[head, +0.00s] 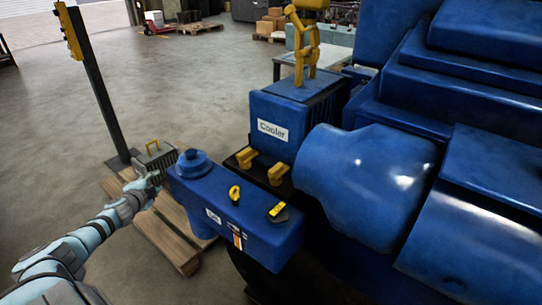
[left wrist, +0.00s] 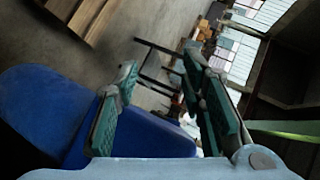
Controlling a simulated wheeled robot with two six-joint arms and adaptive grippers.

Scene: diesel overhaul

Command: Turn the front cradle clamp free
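Two yellow clamp handles stand on the black cradle (head: 287,190) at the foot of the blue cooler (head: 300,118): one at the left (head: 246,157) and one nearer to me (head: 277,173). I cannot tell their turned state for certain. My left gripper (head: 157,181) is left of the blue tank (head: 240,215), close to its round cap (head: 193,163), and apart from both clamps. In the left wrist view, its green-padded fingers (left wrist: 160,68) are spread with nothing between them. Blue surfaces (left wrist: 50,105) show beside and behind them. My right gripper is not in view.
The blue tank carries a yellow ring (head: 234,194) and a black cap with a yellow tag (head: 278,211). A yellow hook (head: 304,50) hangs over the cooler. A wooden pallet (head: 168,232) and a dark post (head: 100,90) stand left. The large blue engine (head: 370,185) fills the right.

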